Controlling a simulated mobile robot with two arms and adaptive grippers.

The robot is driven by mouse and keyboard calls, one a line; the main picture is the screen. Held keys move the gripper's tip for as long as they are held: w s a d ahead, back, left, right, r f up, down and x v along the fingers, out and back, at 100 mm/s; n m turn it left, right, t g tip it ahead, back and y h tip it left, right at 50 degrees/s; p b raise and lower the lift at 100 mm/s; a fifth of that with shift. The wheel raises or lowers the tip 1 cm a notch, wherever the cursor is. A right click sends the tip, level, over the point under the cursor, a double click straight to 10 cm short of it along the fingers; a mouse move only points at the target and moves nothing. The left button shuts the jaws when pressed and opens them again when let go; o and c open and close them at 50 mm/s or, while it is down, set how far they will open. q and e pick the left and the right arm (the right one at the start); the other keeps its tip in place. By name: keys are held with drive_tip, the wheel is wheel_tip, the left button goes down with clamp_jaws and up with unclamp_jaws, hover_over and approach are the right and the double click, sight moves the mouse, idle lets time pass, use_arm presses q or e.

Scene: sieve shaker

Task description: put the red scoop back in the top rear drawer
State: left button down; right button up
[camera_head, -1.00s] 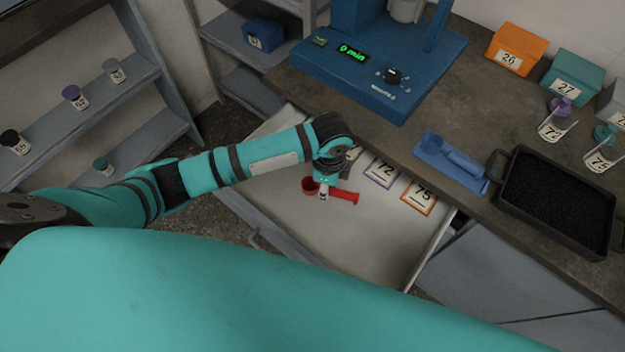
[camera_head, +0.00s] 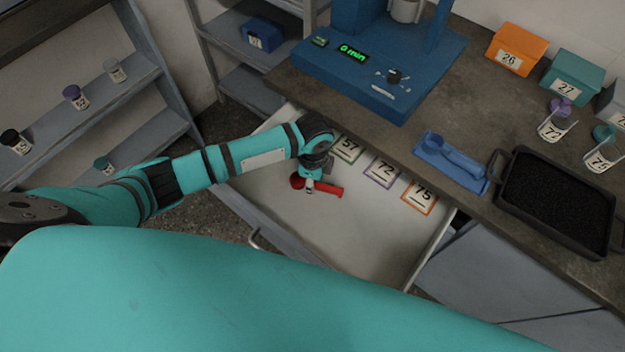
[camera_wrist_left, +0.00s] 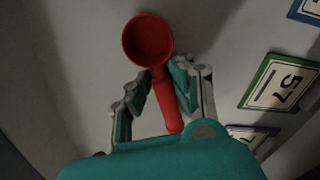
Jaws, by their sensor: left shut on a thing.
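The red scoop (camera_head: 330,189) is in or just above the open drawer (camera_head: 350,235) under the counter; I cannot tell whether it touches the drawer floor. My left gripper (camera_head: 310,187) reaches down into the drawer and is shut on the scoop's handle. In the left wrist view the scoop's round cup (camera_wrist_left: 148,40) points away and its handle runs back between the fingers (camera_wrist_left: 158,95). My right gripper is not in view.
Cards marked 57 (camera_head: 347,149), 72 (camera_head: 382,171) and 75 (camera_head: 420,196) lie along the drawer's counter side. The counter above holds a blue shaker base (camera_head: 340,75), a blue scoop on a holder (camera_head: 450,160) and a black-filled tray (camera_head: 555,200). The drawer's front half is clear.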

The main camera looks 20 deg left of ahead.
use_arm(q)
drive_tip(key=c, duration=1.2)
unclamp_jaws()
wheel_tip(320, 180, up, 12)
drive_tip(key=shift+d+r+p, duration=0.1)
drive_tip(key=shift+p, duration=0.45)
